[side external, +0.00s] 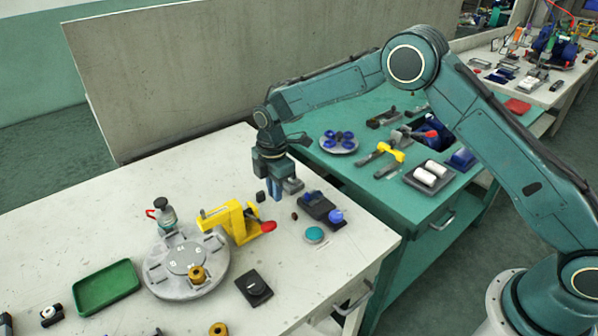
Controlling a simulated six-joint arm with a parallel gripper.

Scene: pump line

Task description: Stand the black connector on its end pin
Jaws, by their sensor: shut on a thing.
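My gripper (280,188) points down over the white table, left of the dark fixture. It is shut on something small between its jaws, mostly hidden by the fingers. A small black block (261,196) shows right beside the jaws on their left; it looks like part of the black connector, but I cannot tell whether it is gripped or lies apart on the table. No end pin can be made out at this size.
A dark fixture with blue parts (322,208) and a teal disc (315,235) are to the right. A yellow clamp (228,218) with a red tip and a round grey turntable (160,284) stand to the left. A green tray (106,287) and a black plate (253,288) are nearer.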

